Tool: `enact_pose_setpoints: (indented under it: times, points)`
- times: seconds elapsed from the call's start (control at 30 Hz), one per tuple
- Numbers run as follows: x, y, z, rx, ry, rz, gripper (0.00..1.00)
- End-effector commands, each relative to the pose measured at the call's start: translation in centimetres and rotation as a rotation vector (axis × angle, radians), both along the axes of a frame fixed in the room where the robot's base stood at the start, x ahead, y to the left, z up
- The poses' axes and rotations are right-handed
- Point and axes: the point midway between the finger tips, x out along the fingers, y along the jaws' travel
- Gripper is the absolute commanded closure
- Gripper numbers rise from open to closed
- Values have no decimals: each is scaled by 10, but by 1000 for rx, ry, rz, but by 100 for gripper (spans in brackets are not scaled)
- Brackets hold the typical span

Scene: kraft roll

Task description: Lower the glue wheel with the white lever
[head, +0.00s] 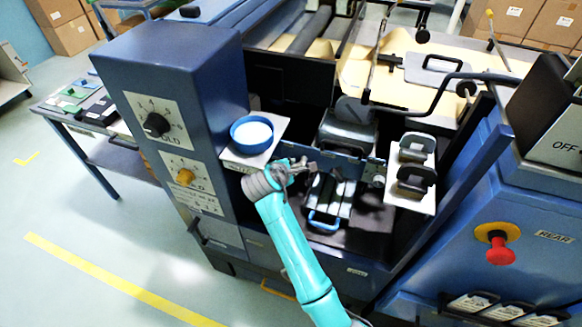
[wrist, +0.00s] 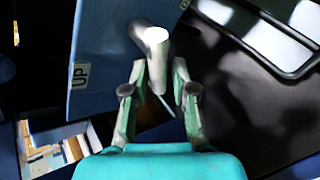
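The white lever (wrist: 154,48) shows in the wrist view as a short, pale grey-white bar with a round end, in front of a blue panel marked "UP" (wrist: 82,74). My gripper (wrist: 159,78) is open. Its two fingers stand apart, with the lower part of the bar between or just beyond their tips. I cannot tell whether they touch it. In the head view my gripper (head: 312,167) is at the machine's front opening, right of the dials. I cannot pick out the lever there. I cannot identify the glue wheel for certain in either view.
A blue bowl of white stuff (head: 252,134) stands on a small shelf just left of and above my gripper. Two black-handled parts (head: 413,165) sit on a pale plate to the right. A red stop button (head: 499,249) is farther right. The floor at left is clear.

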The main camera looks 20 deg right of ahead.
Motion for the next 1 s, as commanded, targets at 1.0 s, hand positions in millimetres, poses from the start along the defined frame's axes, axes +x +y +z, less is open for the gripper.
enact_pose_setpoints:
  times: [1.0]
  points:
    - [-90,75,7,1,0,2,72]
